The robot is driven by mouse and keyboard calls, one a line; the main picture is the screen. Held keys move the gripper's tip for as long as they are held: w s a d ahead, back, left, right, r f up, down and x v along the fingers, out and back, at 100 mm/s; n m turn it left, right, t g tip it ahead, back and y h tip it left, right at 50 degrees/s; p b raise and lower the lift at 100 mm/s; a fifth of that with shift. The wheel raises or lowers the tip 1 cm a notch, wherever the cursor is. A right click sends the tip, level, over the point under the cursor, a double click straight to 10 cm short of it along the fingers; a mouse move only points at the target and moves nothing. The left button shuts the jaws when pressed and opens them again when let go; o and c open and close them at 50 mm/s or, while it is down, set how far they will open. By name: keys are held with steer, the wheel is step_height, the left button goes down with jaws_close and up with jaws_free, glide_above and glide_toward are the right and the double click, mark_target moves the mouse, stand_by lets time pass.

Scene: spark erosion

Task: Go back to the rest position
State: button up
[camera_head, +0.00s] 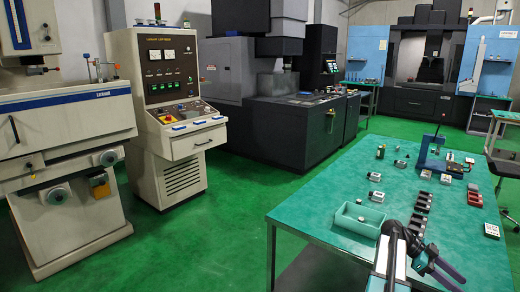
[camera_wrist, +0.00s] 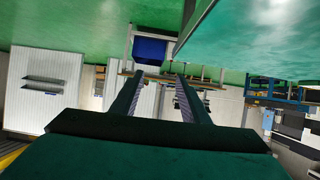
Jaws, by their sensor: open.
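My gripper (camera_head: 446,268) is at the bottom right of the head view, over the near end of the green-topped table (camera_head: 300,204). My arm comes up from the bottom edge beside it. In the wrist view, the two fingers of my gripper (camera_wrist: 158,76) stand apart with nothing between them. That view looks out across the room and appears upside down, with green floor at the top.
A light green bin (camera_head: 357,220) stands near my arm. Beside it is a row of dark blocks (camera_head: 421,212). A blue fixture (camera_head: 432,153) stands farther back. Machines line the left and back. Green floor (camera_head: 240,188) is clear left of the table.

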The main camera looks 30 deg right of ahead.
steer(key=w+a+f+n+t+h, duration=0.25)
steer(key=w+a+f+n, duration=0.45)
steer(key=w+a+f, duration=1.2)
steer(key=a+f+n+t, duration=0.1)
steer(key=a+f+n, duration=0.2)
steer(key=a+f, duration=0.5)
steer(key=a+f+n+t, duration=0.1)
steer(key=a+f+n, duration=0.3)
steer(key=a, duration=0.7)
steer(key=s+a+f+n+y, duration=0.2)
steer(key=s+a+f+n, duration=0.2)
steer(key=a, duration=0.5)
steer(key=s+a+f+n+t+y, duration=0.1)
steer(key=s+a+f+n+y, duration=0.2)
steer(key=a+n, duration=0.4)
steer(key=s+a+f+n+y, duration=0.3)
steer(key=s+a+f+n, duration=0.2)
steer(key=a, duration=0.7)
steer(key=shift+s+f+n+t, duration=0.25)
steer(key=shift+f+n+t, duration=0.1)
steer(key=shift+f+n, duration=0.15)
